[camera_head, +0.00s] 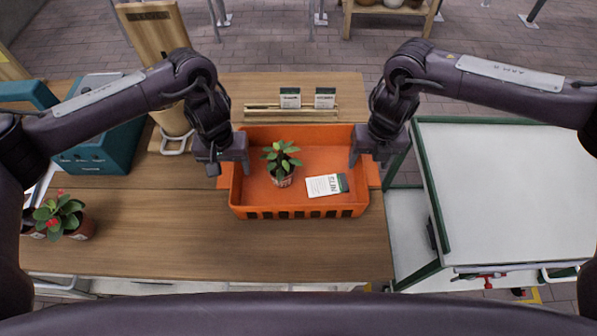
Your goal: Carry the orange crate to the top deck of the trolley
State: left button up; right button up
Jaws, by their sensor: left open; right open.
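The orange crate (300,212) sits on the wooden counter in front of me. A small potted plant (282,162) and a white and dark green packet (325,184) lie inside it. The trolley (515,190) stands to the right, its pale top deck edged in green and bare. My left gripper (229,172) is open at the crate's left end. My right gripper (367,160) is open at the crate's right end. Whether the fingers touch the crate walls cannot be told.
The wooden counter (150,235) has free room in front of and left of the crate. A teal machine (100,145) and potted plants (62,215) stand to the left. A wooden rack (290,111) with two small cards is behind the crate. A gap separates counter and trolley top.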

pick_arm(q)
jog(key=shift+f, duration=0.95)
pick_arm(e)
jog(key=shift+a+f, duration=0.1)
jog(key=shift+f, duration=0.9)
pick_arm(q)
jog(key=shift+c, duration=0.3)
pick_arm(e)
jog(key=shift+c, duration=0.3)
pick_arm(q)
grip_shut()
pick_arm(e)
jog(key=shift+r, duration=0.1)
grip_shut()
